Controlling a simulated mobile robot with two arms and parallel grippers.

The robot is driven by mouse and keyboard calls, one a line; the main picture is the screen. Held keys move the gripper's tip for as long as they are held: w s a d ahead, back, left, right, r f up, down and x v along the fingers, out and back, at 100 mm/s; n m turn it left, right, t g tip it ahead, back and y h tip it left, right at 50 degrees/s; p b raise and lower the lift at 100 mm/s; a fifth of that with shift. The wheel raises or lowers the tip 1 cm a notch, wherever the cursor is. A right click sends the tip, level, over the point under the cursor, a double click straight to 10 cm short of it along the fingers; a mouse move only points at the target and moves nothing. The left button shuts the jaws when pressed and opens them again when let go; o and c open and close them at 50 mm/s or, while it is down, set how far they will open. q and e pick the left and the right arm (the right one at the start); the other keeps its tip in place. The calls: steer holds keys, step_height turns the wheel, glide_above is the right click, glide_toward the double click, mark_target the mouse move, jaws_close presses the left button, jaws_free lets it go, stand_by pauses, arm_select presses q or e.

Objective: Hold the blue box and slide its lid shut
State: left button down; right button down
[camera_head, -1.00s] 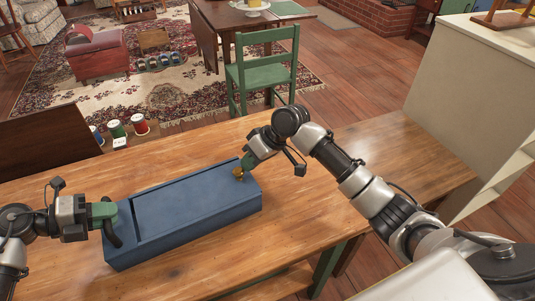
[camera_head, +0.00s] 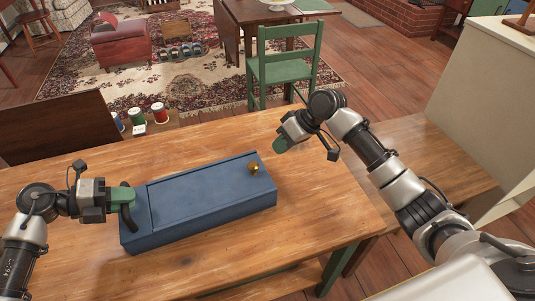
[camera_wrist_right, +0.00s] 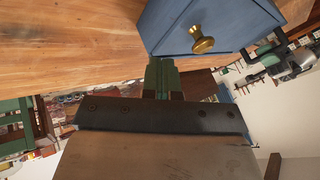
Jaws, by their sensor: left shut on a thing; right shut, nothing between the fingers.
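The blue box (camera_head: 135,232) lies on the wooden table with a dark handle (camera_head: 128,221) at its left end. Its blue lid (camera_head: 200,193) lies in the top, and I see no open gap. A dark seam runs across the top near the left end. A brass knob (camera_head: 254,168) stands at the lid's right end; it also shows in the right wrist view (camera_wrist_right: 202,41). My left gripper (camera_head: 123,199) is shut on the handle. My right gripper (camera_head: 280,146) is shut and empty, apart from the knob, behind and right of it. Its fingers (camera_wrist_right: 162,76) also show in the wrist view.
The wooden table (camera_head: 320,205) is bare in front and to the right of the box. Several spools (camera_head: 137,120) stand beyond its back edge, by a dark wooden panel (camera_head: 55,127). A green chair (camera_head: 283,68) stands behind the table. A pale cabinet (camera_head: 480,90) is at right.

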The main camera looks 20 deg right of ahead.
steer(key=v, duration=0.8)
steer(key=shift+f, duration=0.1)
arm_select(q)
steer(key=c, duration=1)
jaws_free()
steer(key=shift+a, duration=0.1)
steer(key=v, duration=1.2)
